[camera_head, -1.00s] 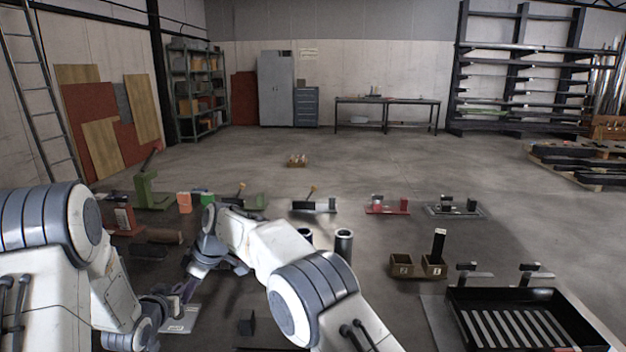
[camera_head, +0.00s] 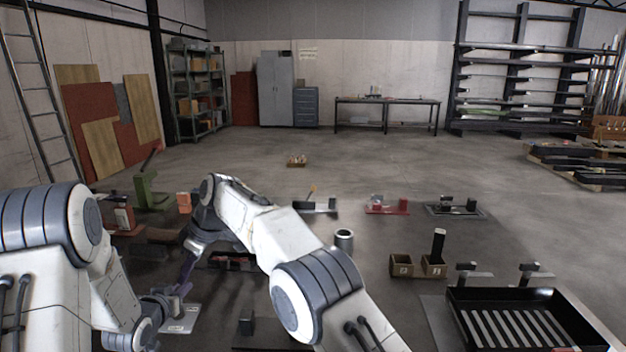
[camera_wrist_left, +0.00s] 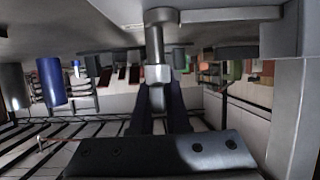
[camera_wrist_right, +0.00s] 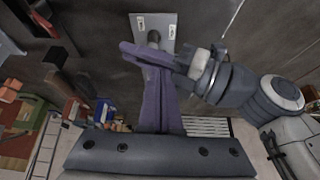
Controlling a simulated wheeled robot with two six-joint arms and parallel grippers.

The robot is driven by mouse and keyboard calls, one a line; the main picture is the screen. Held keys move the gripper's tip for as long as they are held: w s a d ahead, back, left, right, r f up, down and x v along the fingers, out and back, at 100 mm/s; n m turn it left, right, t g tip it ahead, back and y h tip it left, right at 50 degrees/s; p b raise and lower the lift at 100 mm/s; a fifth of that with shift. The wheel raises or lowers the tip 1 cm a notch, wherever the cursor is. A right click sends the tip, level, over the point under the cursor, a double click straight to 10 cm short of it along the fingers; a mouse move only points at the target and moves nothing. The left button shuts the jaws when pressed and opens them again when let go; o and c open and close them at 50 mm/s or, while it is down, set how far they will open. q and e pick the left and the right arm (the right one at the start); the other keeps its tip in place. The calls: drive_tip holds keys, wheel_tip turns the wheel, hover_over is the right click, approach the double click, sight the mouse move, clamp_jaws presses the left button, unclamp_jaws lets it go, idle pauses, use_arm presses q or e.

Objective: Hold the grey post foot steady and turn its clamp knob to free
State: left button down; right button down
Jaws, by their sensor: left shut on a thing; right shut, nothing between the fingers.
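The grey post foot (camera_head: 180,320) lies on the floor at the lower left in the head view. In the right wrist view its pale plate (camera_wrist_right: 143,19) carries two small white labels and a short dark round part. My left gripper (camera_wrist_left: 158,98) is shut on the foot's upright metal post (camera_wrist_left: 156,40), seen upside down in the left wrist view. My right gripper (camera_wrist_right: 145,50) is shut and empty, its purple fingertips in front of the plate, close beside my left gripper. The fingers partly hide the foot, and I cannot make out the clamp knob or tell whether they touch it.
A grey metal cup (camera_head: 344,240), two small brown boxes (camera_head: 402,265) and a black slatted tray (camera_head: 520,318) stand to the right. A green stand (camera_head: 148,190) and an orange block (camera_head: 184,199) are behind my arms.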

wheel_tip(320, 180, down, 6)
drive_tip(key=shift+s+d, duration=0.15)
idle(0.7)
drive_tip(key=shift+w+a, duration=0.2)
drive_tip(key=shift+a, duration=0.15)
idle(0.6)
drive_tip(key=shift+w+a, duration=0.1)
drive_tip(key=shift+a, duration=0.15)
idle(0.5)
wheel_tip(320, 180, up, 6)
drive_tip(key=shift+d, duration=0.45)
idle(0.3)
